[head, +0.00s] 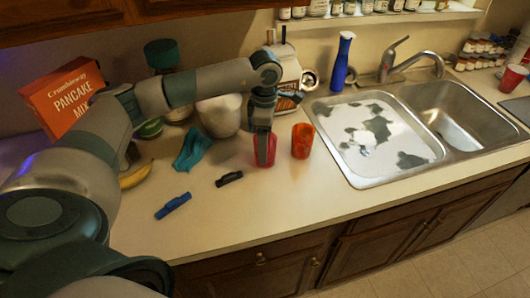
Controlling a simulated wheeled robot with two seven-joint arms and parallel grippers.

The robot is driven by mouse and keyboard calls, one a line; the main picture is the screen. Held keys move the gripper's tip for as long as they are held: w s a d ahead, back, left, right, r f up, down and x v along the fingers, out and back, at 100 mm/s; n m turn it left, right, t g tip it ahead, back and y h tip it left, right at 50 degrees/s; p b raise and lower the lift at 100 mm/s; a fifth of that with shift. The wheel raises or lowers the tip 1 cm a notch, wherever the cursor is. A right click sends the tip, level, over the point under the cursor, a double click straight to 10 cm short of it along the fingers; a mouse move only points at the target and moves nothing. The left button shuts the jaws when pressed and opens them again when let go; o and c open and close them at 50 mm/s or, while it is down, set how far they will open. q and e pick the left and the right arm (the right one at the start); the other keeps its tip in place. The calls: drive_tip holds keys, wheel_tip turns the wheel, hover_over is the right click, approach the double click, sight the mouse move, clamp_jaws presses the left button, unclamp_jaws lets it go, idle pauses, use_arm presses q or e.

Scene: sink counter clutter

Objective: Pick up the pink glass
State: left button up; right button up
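The pink glass (257,158) stands upright on the counter, left of the sink, and looks pinkish-red. My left gripper (263,150) points straight down at it. One finger covers the middle of the glass's near side, and the other finger is hidden. I cannot tell whether the fingers press on the glass or only surround it. The glass appears to rest on the counter. My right gripper is not in view.
An orange-red patterned glass (302,141) stands close on the right. A black marker-like object (229,179), a blue one (173,206), a teal cloth (192,150) and a banana (136,176) lie left. The sink rim (345,171) is right. The front counter is clear.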

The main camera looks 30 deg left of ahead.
use_arm(q)
drive_tip(key=c, duration=1.4)
drive_tip(key=shift+o, duration=0.2)
drive_tip(key=shift+r, duration=0.15)
drive_tip(key=shift+r+b, duration=0.3)
wheel_tip(320, 180, up, 9)
drive_tip(key=b, duration=0.3)
